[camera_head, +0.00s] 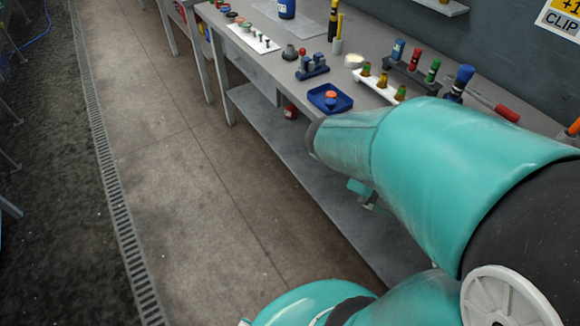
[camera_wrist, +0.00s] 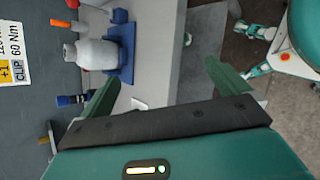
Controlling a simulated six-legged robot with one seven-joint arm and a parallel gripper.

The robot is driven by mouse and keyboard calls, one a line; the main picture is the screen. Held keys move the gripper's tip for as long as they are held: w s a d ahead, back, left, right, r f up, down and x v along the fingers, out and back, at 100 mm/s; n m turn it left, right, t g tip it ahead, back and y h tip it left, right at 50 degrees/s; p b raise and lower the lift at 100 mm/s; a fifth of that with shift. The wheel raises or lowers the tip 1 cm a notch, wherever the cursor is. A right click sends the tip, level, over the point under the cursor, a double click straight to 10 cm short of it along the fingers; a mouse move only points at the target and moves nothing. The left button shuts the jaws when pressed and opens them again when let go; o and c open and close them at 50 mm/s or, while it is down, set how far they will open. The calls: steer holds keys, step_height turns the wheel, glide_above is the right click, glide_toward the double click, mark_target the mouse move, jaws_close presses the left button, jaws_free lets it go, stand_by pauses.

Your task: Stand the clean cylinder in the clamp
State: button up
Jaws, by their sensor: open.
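My gripper (camera_wrist: 163,72) is open and empty in the wrist view, its two green fingers spread wide over the pale bench edge and the floor. A grey-white cylinder (camera_wrist: 95,54) with a narrower end shows beyond the left finger, apart from it, against a blue holder (camera_wrist: 125,40). I cannot tell whether this is the clean cylinder or whether the holder is the clamp. In the head view a blue clamp-like fixture (camera_head: 312,68) stands on the bench. My gripper (camera_head: 368,196) is mostly hidden under my arm there, below the bench's front edge.
The grey bench (camera_head: 270,22) holds a blue tray (camera_head: 322,104) with an orange piece, a white rack (camera_head: 377,90) of small bottles, a dark rack (camera_head: 404,74) of colored pieces and a red-handled tool (camera_head: 506,113). A wall backs the bench. The floor (camera_head: 195,160) in front is clear.

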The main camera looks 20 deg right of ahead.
steer(key=w+a+r+m+t+y, duration=0.1)
steer(key=w+a+r+t+y, duration=0.1)
steer(key=a, duration=0.5)
steer(key=w+a+r+m+t+y, duration=0.1)
steer(key=w+a+r+t+y, duration=0.1)
steer(key=a, duration=0.5)
steer(key=w+a+r+m+t+y, duration=0.1)
steer(key=w+a+r+t+y, duration=0.1)
steer(key=a+r+t+y, duration=0.2)
steer(key=a+t+y, duration=0.1)
steer(key=a, duration=0.2)
steer(key=shift+a+r, duration=0.2)
steer(key=shift+r, duration=0.15)
